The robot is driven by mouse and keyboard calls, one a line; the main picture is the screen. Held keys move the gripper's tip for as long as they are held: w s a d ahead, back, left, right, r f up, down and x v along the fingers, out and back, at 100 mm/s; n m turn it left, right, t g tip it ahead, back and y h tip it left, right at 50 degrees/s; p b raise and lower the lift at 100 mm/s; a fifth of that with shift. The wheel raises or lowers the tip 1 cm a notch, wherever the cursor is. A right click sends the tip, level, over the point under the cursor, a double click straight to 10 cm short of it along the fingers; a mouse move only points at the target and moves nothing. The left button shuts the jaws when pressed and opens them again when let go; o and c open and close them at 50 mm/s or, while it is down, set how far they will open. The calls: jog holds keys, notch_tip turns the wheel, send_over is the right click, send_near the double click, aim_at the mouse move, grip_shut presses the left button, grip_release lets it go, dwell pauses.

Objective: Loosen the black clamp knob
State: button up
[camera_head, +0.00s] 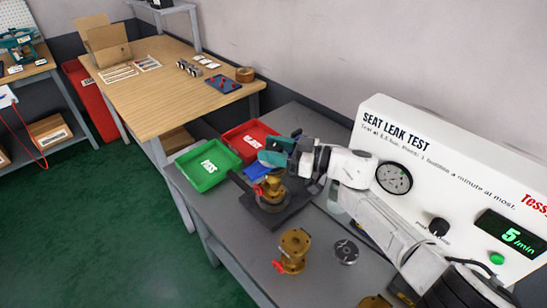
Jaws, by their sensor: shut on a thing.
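A dark clamp fixture (288,212) stands on the grey bench, with a brass valve body (269,190) upright in it. A dark bar (240,182) sticks out at its left. My gripper (270,160), with teal and dark parts, is at the top of this fixture, just behind and above the brass body. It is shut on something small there. The fingertips and the grip are too small and partly hidden to see clearly. I cannot make out the black clamp knob apart from my gripper.
Green (207,176) and red (241,147) trays sit left of and behind the fixture. A second brass valve (292,247) and a round metal disc (346,251) stand in front. The white seat leak test console (455,160), with a black knob (438,227), stands at right behind my arm.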

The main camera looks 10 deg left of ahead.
dwell(0.6)
jog(key=o, duration=1)
jog(key=shift+a, duration=0.1)
jog(key=d, duration=0.3)
jog(key=s+d, duration=0.1)
jog(key=d, duration=0.3)
jog(key=d+b, duration=0.1)
jog(key=d, duration=0.2)
jog(key=shift+s+d, duration=0.2)
jog(key=shift+d, duration=0.2)
